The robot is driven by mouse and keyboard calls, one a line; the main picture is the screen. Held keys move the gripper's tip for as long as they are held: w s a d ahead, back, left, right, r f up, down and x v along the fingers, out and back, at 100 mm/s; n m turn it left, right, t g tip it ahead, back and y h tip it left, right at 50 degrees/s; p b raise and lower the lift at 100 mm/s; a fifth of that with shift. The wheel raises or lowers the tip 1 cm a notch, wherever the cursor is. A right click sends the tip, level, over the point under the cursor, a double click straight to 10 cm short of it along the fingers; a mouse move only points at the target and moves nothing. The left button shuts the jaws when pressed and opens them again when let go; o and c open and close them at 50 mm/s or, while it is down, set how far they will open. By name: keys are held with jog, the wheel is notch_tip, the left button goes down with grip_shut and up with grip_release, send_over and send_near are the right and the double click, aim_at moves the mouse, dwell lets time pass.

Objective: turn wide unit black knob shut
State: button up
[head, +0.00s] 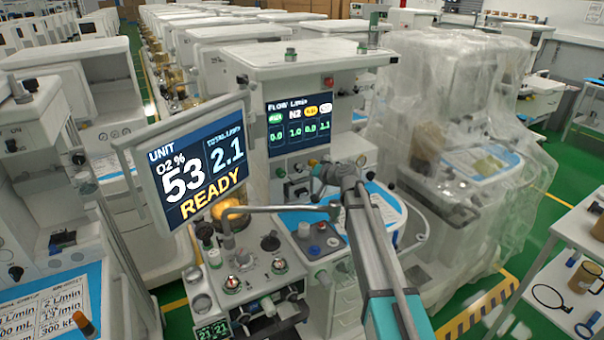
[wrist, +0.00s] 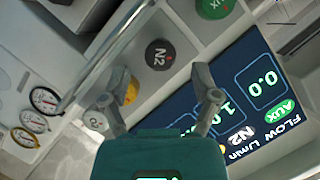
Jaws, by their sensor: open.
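The black knob (wrist: 158,53), marked N2, stands on the light panel of the central unit (head: 315,62) in the wrist view. My gripper (wrist: 154,86) is open and empty; its two fingers point toward the panel, with the black knob just beyond and between the fingertips, apart from them. In the head view my gripper (head: 320,178) is in front of the panel below the flow screen (head: 297,118), which reads N2 1.0. There I cannot make out the black knob clearly.
A green knob (wrist: 213,7), a yellow knob (wrist: 131,90) partly behind a finger and a white knob (wrist: 95,121) sit nearby. A metal bar (wrist: 103,58) crosses left of the black knob. The READY monitor (head: 200,160) stands left of my arm; a plastic-covered unit (head: 450,130) stands right.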

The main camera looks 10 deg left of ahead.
jog(key=shift+b+x, duration=0.35)
jog(key=shift+x, duration=1.35)
